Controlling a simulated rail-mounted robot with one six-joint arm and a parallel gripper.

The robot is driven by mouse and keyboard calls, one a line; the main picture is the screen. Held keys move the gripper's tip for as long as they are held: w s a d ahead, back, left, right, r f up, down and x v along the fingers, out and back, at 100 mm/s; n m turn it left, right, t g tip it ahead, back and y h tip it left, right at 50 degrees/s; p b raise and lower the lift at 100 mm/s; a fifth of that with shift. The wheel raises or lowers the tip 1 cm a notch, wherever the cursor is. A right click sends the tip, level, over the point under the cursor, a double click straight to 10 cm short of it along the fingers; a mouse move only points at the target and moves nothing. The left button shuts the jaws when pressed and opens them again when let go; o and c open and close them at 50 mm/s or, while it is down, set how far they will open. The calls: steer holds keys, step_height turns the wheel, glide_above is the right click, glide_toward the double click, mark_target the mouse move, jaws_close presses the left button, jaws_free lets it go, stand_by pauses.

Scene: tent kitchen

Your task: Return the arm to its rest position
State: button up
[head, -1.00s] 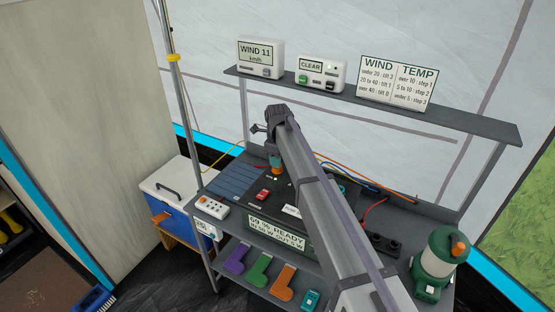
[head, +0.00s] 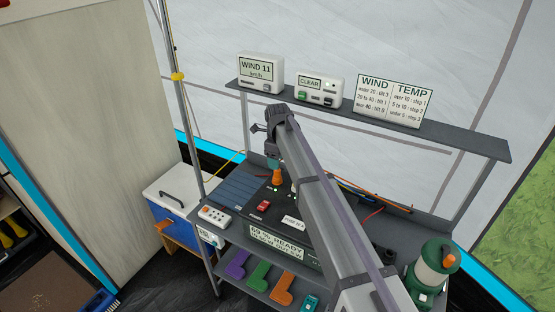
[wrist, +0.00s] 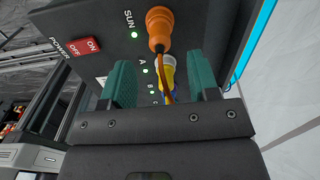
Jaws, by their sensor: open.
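My arm reaches up across the bench in the head view. My gripper (wrist: 163,85) is open, with its two teal fingers apart at the dark power box (wrist: 100,40). An orange plug (wrist: 158,28) sits at the SUN mark of the box in the wrist view, beyond the fingers. It also shows just below my gripper in the head view (head: 277,177). A yellow and white plug (wrist: 167,70) shows between the fingers in the wrist view. I cannot tell whether the fingers touch it.
A shelf (head: 380,117) above the bench holds a wind display (head: 260,72), a CLEAR box (head: 318,90) and a WIND/TEMP chart (head: 393,101). A green lantern (head: 433,265) stands at the right. A blue cooler (head: 170,222) stands at the left. Coloured brackets (head: 259,275) lie on the lower shelf.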

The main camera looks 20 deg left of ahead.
step_height(320, 180, up, 6)
steer(key=p, duration=0.3)
steer(key=shift+f, duration=0.45)
steer(key=n, duration=0.3)
steer(key=s+d+n, duration=0.5)
steer(key=s+d, duration=0.4)
steer(key=d, duration=0.6)
steer(key=s+d+n, duration=0.5)
steer(key=s+d, duration=0.4)
steer(key=d, duration=0.6)
steer(key=s+d+n, duration=0.6)
steer(key=s+d, duration=0.3)
steer(key=d, duration=0.5)
steer(key=shift+d, duration=0.4)
steer(key=shift+s, duration=0.1)
